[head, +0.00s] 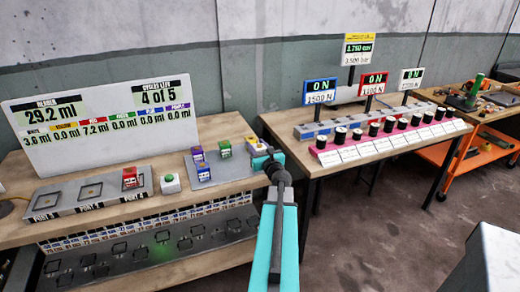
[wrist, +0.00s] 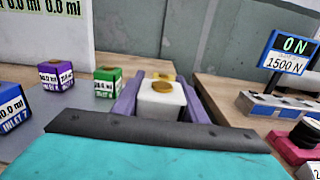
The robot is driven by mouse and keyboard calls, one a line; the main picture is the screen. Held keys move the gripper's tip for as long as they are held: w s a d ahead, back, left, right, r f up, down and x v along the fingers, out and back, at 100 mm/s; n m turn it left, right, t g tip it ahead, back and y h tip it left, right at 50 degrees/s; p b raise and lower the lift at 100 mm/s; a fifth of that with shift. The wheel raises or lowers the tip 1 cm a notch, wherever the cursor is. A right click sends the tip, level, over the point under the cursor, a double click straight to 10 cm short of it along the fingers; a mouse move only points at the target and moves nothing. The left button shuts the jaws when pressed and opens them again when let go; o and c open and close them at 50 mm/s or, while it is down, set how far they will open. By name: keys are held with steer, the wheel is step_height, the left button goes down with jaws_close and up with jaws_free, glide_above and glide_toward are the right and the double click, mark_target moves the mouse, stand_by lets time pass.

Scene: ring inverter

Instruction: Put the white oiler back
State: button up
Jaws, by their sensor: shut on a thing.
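The white oiler (wrist: 161,98), a small white block with a brass-coloured disc on top, sits between the two purple fingers of my gripper (wrist: 160,88) in the wrist view. The fingers are shut on its sides. In the head view my gripper (head: 263,157) is at the right end of the grey plate (head: 232,168) on the left bench. The white oiler is mostly hidden there by the gripper. A yellow block (wrist: 162,76) shows just behind it. I cannot tell whether the white oiler touches the plate.
Green (head: 224,148), purple (head: 197,153) and blue (head: 203,172) blocks stand on the plate left of my gripper. A red block (head: 129,177) stands on the port rack (head: 95,192). A display board (head: 100,113) stands behind. A second bench (head: 330,166) with black-topped parts is to the right.

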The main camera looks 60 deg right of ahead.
steer(key=shift+w+d, duration=0.1)
steer(key=shift+d, duration=0.8)
steer(key=shift+f, duration=0.15)
steer(key=shift+f+p, duration=0.45)
steer(key=shift+f, duration=1.25)
steer(key=shift+f+b, duration=0.2)
steer(key=shift+b, duration=0.1)
steer(key=o, duration=1.1)
steer(key=shift+r+p, duration=0.35)
steer(key=shift+p, duration=0.05)
steer(key=shift+b+v, duration=0.3)
steer(key=shift+v, duration=0.5)
steer(key=shift+b+v, duration=1.1)
steer(key=shift+v, duration=3.95)
steer(key=shift+f, duration=0.15)
